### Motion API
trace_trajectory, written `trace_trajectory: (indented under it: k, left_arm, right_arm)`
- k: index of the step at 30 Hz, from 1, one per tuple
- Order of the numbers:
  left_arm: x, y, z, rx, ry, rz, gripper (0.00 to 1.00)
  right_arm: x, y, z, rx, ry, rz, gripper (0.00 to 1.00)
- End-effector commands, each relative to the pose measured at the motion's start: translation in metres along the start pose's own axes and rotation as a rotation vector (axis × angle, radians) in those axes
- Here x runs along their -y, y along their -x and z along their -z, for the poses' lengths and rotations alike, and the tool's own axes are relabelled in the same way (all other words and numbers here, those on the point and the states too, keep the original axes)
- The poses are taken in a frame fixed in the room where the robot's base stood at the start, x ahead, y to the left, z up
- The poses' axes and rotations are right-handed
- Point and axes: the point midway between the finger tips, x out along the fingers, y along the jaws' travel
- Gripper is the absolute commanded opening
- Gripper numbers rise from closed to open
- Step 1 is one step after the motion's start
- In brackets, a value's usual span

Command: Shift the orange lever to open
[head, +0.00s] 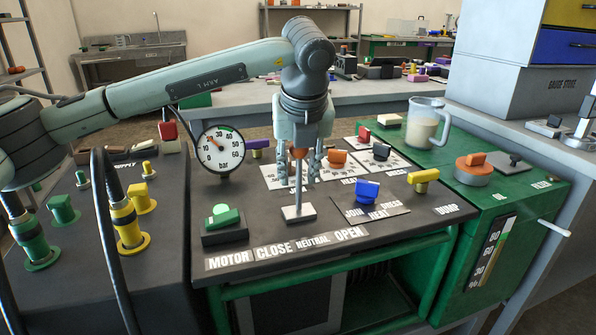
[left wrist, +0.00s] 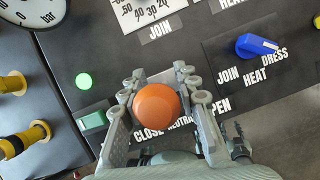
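The orange lever has a round orange knob (head: 299,153) on a thin upright shaft that rises from a grey plate (head: 298,214) on the dark panel. The plate sits behind the CLOSE, NEUTRAL and OPEN labels (head: 312,242). My left gripper (head: 299,178) points down over the lever, with its fingers apart on either side of the knob and shaft. In the left wrist view the knob (left wrist: 157,104) sits between the two fingers, which look spread around it; contact cannot be made out. The shaft is hidden below the knob there. My right gripper is not in view.
A green MOTOR switch (head: 222,215) stands left of the lever and a blue knob (head: 367,190) to its right. A pressure gauge (head: 221,148) stands behind left. A yellow DUMP lever (head: 423,178) and a clear jug (head: 424,122) are farther right. Hoses stand at left.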

Motion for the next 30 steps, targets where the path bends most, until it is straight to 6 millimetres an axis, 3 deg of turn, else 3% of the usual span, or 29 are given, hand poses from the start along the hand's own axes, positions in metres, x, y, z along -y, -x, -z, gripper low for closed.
trace_trajectory:
  k: [6,14,21,30]
  left_arm:
    - [0.0,-0.015,0.0,0.0,0.002,0.001,0.31]
    - [0.0,-0.016,0.0,0.001,0.001,0.001,0.31]
    - [0.0,-0.016,0.0,0.001,0.001,0.001,0.01]
    - [0.0,-0.016,0.0,0.001,0.001,0.001,0.0]
  right_arm:
    - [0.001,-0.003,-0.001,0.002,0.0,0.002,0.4]
    - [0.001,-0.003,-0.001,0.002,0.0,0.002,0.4]
    - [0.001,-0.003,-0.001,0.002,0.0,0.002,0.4]
    - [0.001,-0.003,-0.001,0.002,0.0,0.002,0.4]
